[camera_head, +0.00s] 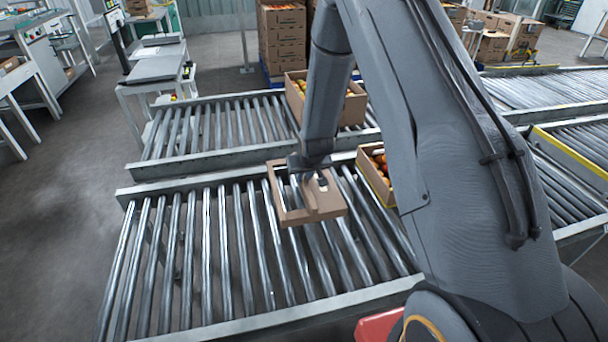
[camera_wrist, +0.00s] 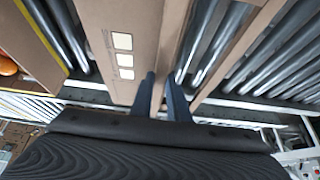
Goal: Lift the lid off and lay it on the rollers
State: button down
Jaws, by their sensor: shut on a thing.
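The lid (camera_head: 283,217) is a brown cardboard frame with openings, over the near rollers in the head view. My gripper (camera_head: 318,183) points down at it. In the wrist view my gripper's two dark fingers (camera_wrist: 163,95) are shut on a narrow cardboard strip of the lid (camera_wrist: 118,22), beside a panel with pale square marks. Rollers show through the lid's opening. I cannot tell whether the lid touches the rollers or hangs just above them. An open carton of tomatoes (camera_head: 371,181) stands right of the lid, partly hidden by my arm.
The near rollers (camera_head: 205,255) are clear left of the lid. A second open carton of produce (camera_head: 351,110) stands on the far roller line (camera_head: 215,125). A metal side rail (camera_head: 240,180) separates the two lines. Stacked cartons (camera_head: 283,45) stand behind.

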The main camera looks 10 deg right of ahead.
jog(key=shift+f+b, duration=1.3)
jog(key=shift+f, duration=1.25)
jog(key=c, duration=1.6)
grip_release()
jog(key=c, duration=0.3)
jog(key=shift+c, duration=0.2)
jog(key=shift+r, duration=0.15)
jog(key=shift+r+p, duration=1.95)
jog(key=shift+r, duration=1)
